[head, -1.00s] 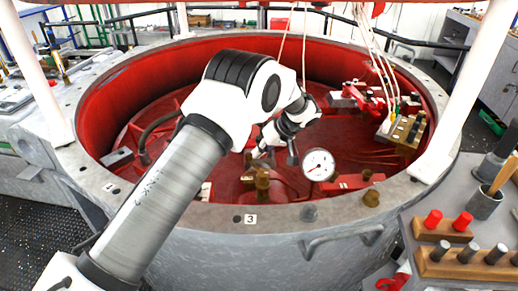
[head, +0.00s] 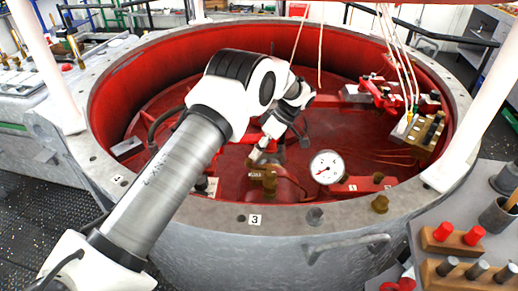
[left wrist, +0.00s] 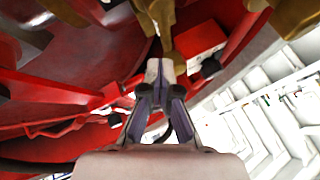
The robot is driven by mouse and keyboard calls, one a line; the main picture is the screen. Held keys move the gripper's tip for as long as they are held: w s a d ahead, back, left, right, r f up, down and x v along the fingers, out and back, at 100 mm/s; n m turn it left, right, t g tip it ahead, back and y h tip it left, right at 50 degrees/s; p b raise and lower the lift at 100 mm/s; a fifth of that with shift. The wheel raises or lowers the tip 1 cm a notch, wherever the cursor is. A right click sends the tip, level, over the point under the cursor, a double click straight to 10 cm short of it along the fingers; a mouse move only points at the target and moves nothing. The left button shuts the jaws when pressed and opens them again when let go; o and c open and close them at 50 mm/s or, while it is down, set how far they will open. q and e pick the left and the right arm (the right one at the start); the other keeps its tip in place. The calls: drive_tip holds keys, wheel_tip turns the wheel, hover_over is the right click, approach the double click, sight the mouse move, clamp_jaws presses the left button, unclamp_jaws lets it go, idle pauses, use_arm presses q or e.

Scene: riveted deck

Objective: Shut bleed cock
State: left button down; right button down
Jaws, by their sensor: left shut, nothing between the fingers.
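A brass cock (head: 263,181) stands inside the near rim of the red-lined vessel, left of the round white gauge (head: 327,167). I take it for the bleed cock. My left gripper (head: 254,158) comes down from the upper right, just behind the top of this brass fitting. In the left wrist view, the gripper (left wrist: 160,72) has its fingertips together and empty. A brass part (left wrist: 160,22) is directly beyond the tips; I cannot tell whether they touch it. The cock's handle position is not clear. My right gripper is not in view.
The vessel's grey rim (head: 220,217) curves close in front. Another brass fitting (head: 380,203) stands right of the gauge. A brass block (head: 424,137) with cables is at the right inside. Wooden racks (head: 452,240) with red-topped pegs stand at lower right.

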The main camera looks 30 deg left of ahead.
use_arm(q)
drive_tip(key=shift+s+n, duration=0.15)
drive_tip(key=shift+n, duration=0.15)
drive_tip(key=shift+r, duration=0.1)
idle(0.3)
drive_tip(key=v, duration=0.7)
drive_tip(key=shift+w, duration=0.25)
drive_tip(key=shift+r, duration=0.1)
